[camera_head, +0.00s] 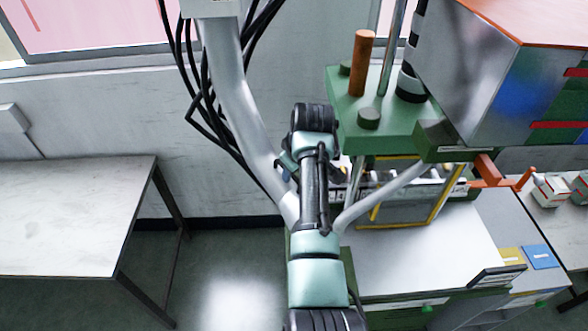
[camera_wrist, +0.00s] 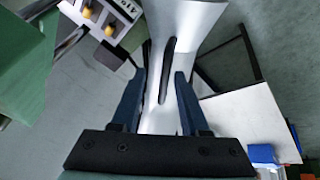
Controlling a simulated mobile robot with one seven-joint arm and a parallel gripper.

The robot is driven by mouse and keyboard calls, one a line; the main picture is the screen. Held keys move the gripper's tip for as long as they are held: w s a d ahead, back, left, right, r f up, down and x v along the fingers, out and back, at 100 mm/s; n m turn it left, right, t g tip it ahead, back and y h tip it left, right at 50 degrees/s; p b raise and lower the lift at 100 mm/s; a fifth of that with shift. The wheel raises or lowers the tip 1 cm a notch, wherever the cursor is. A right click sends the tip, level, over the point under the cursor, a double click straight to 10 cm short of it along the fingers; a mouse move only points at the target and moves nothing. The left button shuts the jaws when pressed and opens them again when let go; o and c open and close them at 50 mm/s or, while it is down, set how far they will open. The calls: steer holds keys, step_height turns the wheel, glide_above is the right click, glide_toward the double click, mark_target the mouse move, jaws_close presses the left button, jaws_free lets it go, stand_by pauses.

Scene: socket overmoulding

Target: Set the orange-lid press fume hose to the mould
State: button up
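The fume hose (camera_head: 238,100) is a silver tube coming down from the top left and passing behind my arm. A silver tube section (camera_head: 385,197) also shows right of my arm, angling toward the press. In the wrist view the hose (camera_wrist: 190,22) widens at the top and runs between the two blue fingers of my gripper (camera_wrist: 161,80), which look shut on it. In the head view my arm hides the grip. The press has an orange-topped housing (camera_head: 540,14) and a green upper plate (camera_head: 390,105). The mould cannot be clearly made out; my arm covers part of the area under the plate.
A yellow-framed guard (camera_head: 436,207) stands at the press front, above a white worktop (camera_head: 430,255). Black cables (camera_head: 190,100) hang behind the hose. A bare table (camera_head: 70,215) is at left, with open floor (camera_head: 235,295) between. Small boxes (camera_head: 550,190) stand at right.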

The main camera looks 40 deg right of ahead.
steer(key=shift+a, duration=0.1)
steer(key=b+v, duration=0.3)
steer(key=v, duration=1)
steer(key=shift+b, duration=0.3)
